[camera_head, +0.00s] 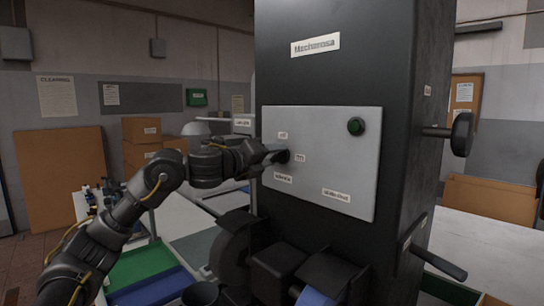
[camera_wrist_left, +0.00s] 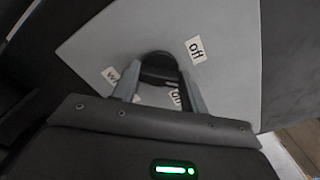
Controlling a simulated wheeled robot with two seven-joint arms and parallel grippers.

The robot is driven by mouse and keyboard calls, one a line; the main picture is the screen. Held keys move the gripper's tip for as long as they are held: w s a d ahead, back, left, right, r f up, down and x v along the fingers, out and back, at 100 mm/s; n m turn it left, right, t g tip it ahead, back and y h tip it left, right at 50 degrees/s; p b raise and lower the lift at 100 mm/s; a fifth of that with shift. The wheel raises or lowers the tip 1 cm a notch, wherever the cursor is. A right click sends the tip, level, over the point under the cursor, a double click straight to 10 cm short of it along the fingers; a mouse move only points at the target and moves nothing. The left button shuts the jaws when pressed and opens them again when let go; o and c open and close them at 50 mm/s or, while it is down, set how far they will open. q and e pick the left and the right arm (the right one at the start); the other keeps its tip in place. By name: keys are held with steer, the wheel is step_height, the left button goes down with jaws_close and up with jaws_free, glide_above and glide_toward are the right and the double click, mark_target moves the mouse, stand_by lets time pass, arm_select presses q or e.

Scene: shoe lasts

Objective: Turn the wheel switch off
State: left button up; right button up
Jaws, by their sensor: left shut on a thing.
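The wheel switch is a small round black knob (camera_wrist_left: 158,68) on a light grey panel (camera_head: 340,150) of a tall dark machine. Paper labels surround it; one reads "off" (camera_wrist_left: 195,49) in the left wrist view. My left gripper (camera_head: 280,157) reaches the panel from the left and is shut on the knob. In the left wrist view its two fingers (camera_wrist_left: 160,85) stand on either side of the knob. The fingers partly hide the other labels there. In the head view the gripper covers most of the knob. My right gripper is in neither view.
A black handle (camera_head: 462,134) sticks out from the machine's right side. Dark machine parts (camera_head: 280,267) jut out below the panel. A table with green and blue mats (camera_head: 140,267) stands at left.

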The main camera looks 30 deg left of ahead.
arm_select(q)
steer(key=shift+a+n+p, duration=0.1)
steer(key=shift+n+p, duration=1)
steer(key=shift+n, duration=3)
steer(key=o, duration=1)
steer(key=shift+f, duration=0.1)
steer(key=shift+s+a+f+b, duration=0.15)
steer(key=shift+s+b, duration=0.15)
steer(key=shift+s, duration=0.15)
steer(key=b+v, duration=0.3)
steer(key=v, duration=0.7)
steer(key=shift+w, duration=0.1)
